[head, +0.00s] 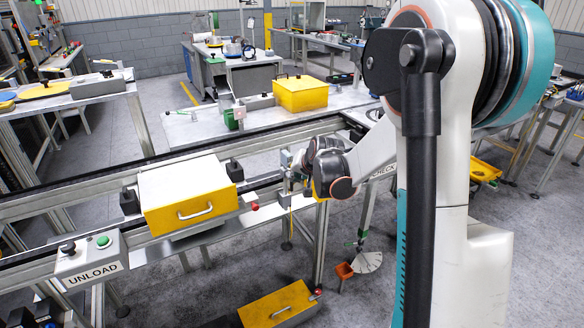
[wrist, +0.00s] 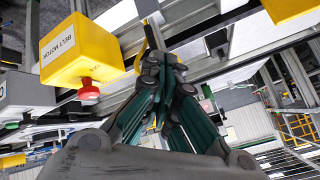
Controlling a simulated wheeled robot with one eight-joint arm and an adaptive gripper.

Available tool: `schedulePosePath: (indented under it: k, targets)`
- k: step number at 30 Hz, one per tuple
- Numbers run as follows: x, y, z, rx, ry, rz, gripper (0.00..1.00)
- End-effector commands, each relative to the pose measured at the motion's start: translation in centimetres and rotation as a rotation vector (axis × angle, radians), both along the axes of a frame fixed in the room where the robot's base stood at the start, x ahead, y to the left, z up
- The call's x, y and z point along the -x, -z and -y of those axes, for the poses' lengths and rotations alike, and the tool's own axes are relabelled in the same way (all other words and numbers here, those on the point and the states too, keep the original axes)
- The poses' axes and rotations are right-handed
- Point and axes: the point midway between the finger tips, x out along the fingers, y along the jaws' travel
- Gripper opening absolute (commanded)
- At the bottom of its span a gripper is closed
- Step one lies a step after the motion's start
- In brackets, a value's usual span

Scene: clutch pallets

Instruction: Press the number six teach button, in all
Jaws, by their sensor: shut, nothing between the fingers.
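I cannot make out a teach button or a number six in either view. My gripper (wrist: 160,62) is shut and empty in the wrist view, its dark linkages and green-edged fingers close together. The fingertips are near a grey metal rail, and I cannot tell whether they touch anything. To their left is a yellow box (wrist: 80,50) labelled BELT MOTOR with a red button (wrist: 89,90) on it. In the head view my arm reaches down to the conveyor, and the fingers are mostly hidden there.
The conveyor carries a yellow-fronted case (head: 192,212) with a handle. An UNLOAD box (head: 92,258) with green and black buttons stands at the left. Another yellow case (head: 300,95) sits on the back table. A yellow-topped case (head: 278,305) lies low in front.

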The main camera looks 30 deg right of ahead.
Motion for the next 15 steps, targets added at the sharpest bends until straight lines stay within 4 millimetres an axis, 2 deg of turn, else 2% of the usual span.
schedulePosePath:
  k: [5, 15]
  targets:
    - [0.4, 0.0, 0.0, 0.000, 0.000, 0.000, 0.00]
    - [3.4, 0.0, 0.2, -0.001, 0.002, 0.001, 0.00]
